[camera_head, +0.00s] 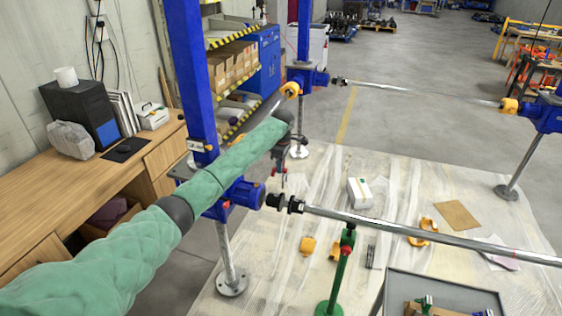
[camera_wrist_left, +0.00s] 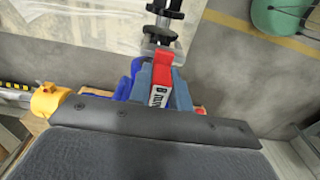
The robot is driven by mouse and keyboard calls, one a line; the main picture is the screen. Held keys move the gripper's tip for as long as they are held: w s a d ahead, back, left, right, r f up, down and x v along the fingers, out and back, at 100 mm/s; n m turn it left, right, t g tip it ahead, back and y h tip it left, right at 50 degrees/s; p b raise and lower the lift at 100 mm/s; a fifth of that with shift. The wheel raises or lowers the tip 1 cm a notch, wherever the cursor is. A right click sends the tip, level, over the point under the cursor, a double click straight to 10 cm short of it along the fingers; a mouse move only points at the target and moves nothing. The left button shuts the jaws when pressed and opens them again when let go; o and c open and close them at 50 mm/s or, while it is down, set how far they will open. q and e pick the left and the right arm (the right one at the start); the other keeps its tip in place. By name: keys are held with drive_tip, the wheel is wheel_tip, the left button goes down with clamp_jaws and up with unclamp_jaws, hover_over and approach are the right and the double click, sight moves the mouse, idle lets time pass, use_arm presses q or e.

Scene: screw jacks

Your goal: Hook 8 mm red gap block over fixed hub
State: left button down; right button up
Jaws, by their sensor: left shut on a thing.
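The red gap block (camera_wrist_left: 161,66), with a white label on which "8 mm" can be partly read, is between the grey-blue fingers of my left gripper (camera_wrist_left: 158,95) in the left wrist view. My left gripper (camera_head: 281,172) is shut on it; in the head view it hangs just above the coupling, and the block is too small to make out. The coupling has two black hubs, one on the gearbox side (camera_head: 273,200) and one on the shaft side (camera_head: 295,205). In the left wrist view a black hub (camera_wrist_left: 162,36) lies just beyond the block's end; contact cannot be told.
A long steel shaft (camera_head: 420,233) runs right from the coupling over a green stand (camera_head: 343,265). Blue jack columns (camera_head: 192,75) stand beside my left arm. Yellow guard pieces (camera_head: 308,245) and a white box (camera_head: 360,192) lie on the floor sheet. A grey tray (camera_head: 440,288) is at front right.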

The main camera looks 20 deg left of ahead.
use_arm(q)
drive_tip(key=shift+f, duration=2.5)
drive_tip(key=shift+f+b, duration=0.6)
drive_tip(key=shift+f, duration=2.85)
drive_tip(key=shift+a+p, duration=0.15)
drive_tip(key=shift+p, duration=0.25)
drive_tip(key=shift+f, duration=0.3)
idle(0.4)
drive_tip(key=c, duration=1.2)
unclamp_jaws()
